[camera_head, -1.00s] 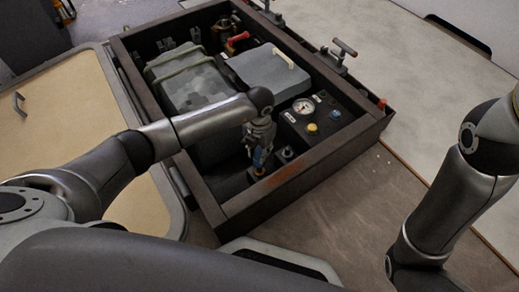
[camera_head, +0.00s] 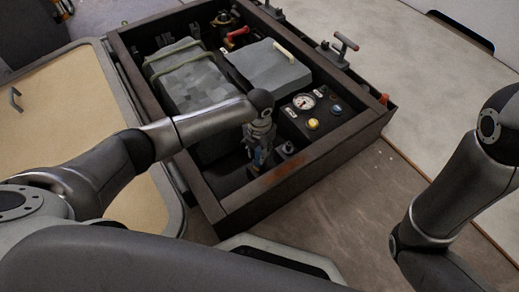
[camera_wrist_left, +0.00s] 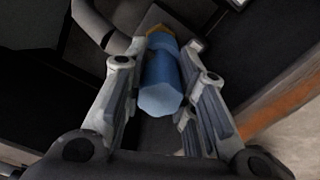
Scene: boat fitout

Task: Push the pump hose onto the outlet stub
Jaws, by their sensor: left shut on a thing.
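My left gripper (camera_head: 259,160) reaches down into the near end of the dark framed box. In the left wrist view its fingers (camera_wrist_left: 160,105) are closed on the sides of a short blue cylinder (camera_wrist_left: 160,82), which I take to be the pump hose. A brass-coloured part (camera_wrist_left: 161,37) shows at the cylinder's far end; it may be the outlet stub. I cannot tell whether they are joined or only touching. The blue also shows small in the head view (camera_head: 259,156). My right arm is at the right edge, its gripper outside the picture.
The box rim (camera_head: 290,172) stands close in front of the left gripper. A panel with a gauge (camera_head: 303,101) and knobs lies right of it, and grey cases (camera_head: 190,80) behind. A dark curved tube (camera_wrist_left: 98,24) runs beside the blue cylinder.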

